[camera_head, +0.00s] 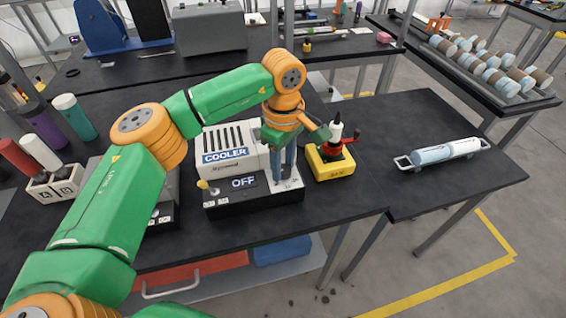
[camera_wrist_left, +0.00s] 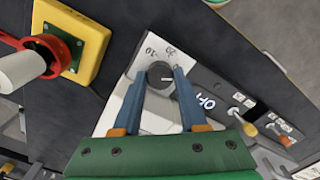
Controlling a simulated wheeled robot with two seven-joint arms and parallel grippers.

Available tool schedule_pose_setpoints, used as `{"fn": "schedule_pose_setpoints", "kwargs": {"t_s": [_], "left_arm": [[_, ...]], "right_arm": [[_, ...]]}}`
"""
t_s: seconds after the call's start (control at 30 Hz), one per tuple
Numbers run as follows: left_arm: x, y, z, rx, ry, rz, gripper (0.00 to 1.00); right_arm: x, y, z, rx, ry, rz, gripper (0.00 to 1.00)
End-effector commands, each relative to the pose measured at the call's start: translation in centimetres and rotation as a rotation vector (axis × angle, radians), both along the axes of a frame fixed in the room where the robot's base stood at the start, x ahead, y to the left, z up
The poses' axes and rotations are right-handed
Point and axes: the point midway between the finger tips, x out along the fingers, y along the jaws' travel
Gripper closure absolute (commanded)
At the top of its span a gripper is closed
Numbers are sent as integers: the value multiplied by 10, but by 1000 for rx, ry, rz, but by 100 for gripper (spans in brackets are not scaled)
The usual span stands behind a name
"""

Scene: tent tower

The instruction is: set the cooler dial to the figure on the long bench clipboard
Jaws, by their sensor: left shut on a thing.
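The white and black cooler (camera_head: 228,158) stands on the dark bench, with its label and a display (camera_head: 243,182) reading OFF. Its dark round dial (camera_wrist_left: 160,73) shows in the left wrist view, with printed marks beside it; one looks like -10. My left gripper (camera_head: 286,178) points down at the cooler's right end. In the left wrist view its blue fingers (camera_wrist_left: 161,76) are closed on the dial from both sides. The dial is hidden behind the fingers in the head view. My right gripper is not in view. I cannot make out a clipboard.
A yellow box (camera_head: 331,166) with a red handle and a white-and-black top stands just right of the cooler. Bottles and a holder (camera_head: 54,186) stand left. Bare bench lies between the yellow box and the rack.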

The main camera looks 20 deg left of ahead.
Motion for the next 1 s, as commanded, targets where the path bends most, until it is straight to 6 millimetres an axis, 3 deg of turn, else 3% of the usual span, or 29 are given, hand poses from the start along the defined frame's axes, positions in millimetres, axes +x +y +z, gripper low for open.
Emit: {"fn": "schedule_pose_setpoints", "kwargs": {"t_s": [0.2,0.23,0.3,0.33,0.63,0.9,1.0], "left_arm": [[-1,0,-1,1,3,-3,100],[-1,0,-1,1,3,-2,50],[-1,0,-1,1,2,-2,31],[-1,0,-1,1,2,-2,28],[0,0,3,0,-1,0,28],[1,-1,56,0,-2,0,28],[0,-1,68,1,0,-1,28]], "right_arm": [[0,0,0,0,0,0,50],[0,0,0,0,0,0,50],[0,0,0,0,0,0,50],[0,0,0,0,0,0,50],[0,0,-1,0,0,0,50],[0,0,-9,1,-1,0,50],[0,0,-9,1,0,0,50]]}}
